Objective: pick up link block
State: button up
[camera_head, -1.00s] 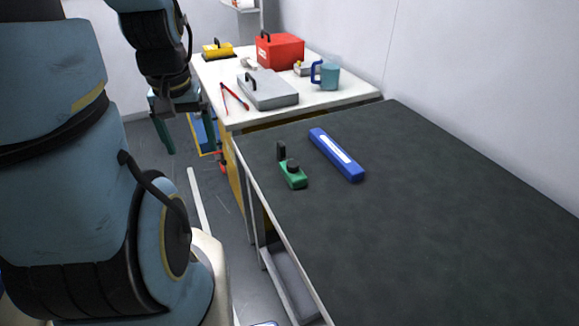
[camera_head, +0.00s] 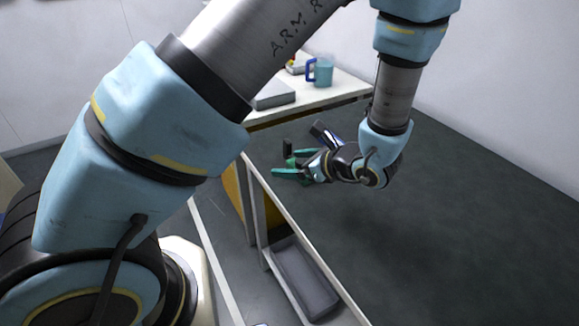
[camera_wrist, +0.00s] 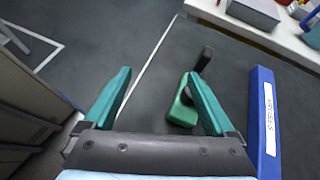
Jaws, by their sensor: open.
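The link block appears to be the small green block with black upright parts. In the wrist view its green body (camera_wrist: 181,110) lies just inside my right finger, which hides part of it. Its black post (camera_wrist: 205,57) shows beyond that fingertip. In the head view the black post (camera_head: 288,147) shows beside my fingers, and most of the green body is hidden. My gripper (camera_wrist: 160,76) is open, with its teal fingers spread and nothing held. In the head view my gripper (camera_head: 284,162) is low over the dark table's left edge, close to the block. Contact cannot be told.
A blue labelled bar (camera_wrist: 262,120) lies right of the block on the dark table (camera_head: 450,230). The light table behind holds a grey case (camera_head: 273,96) and a teal mug (camera_head: 322,70). A grey tray (camera_head: 303,280) sits below the table's left edge. The table's front is clear.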

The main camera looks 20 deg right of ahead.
aim_at(297, 162)
jog(key=d+m+t+h, duration=0.1)
jog(key=d, duration=0.1)
jog(key=s+d+m+h, duration=0.1)
jog(key=s+d+f+m+t, duration=0.1)
jog(key=d+m, duration=0.1)
jog(key=shift+s+d+f+t+h, duration=0.1)
jog(key=shift+s+d+t+h, duration=0.1)
jog(key=shift+d+t+h, duration=0.15)
jog(key=shift+w+d+f, duration=0.1)
jog(key=shift+w+f, duration=0.05)
jog(key=shift+w, duration=0.05)
jog(key=p+x, duration=0.1)
jog(key=x, duration=0.3)
jog(key=shift+w+f, duration=0.1)
jog(key=shift+w, duration=0.15)
jog(key=shift+f+p+x, duration=0.2)
jog(key=shift+p+x, duration=0.55)
jog(key=shift+x, duration=0.7)
jog(key=shift+f+p+x, duration=0.25)
jog(key=shift+p+x, duration=0.5)
jog(key=shift+x, duration=0.65)
jog(key=shift+s, duration=0.2)
jog(key=shift+c, duration=0.2)
grip_shut()
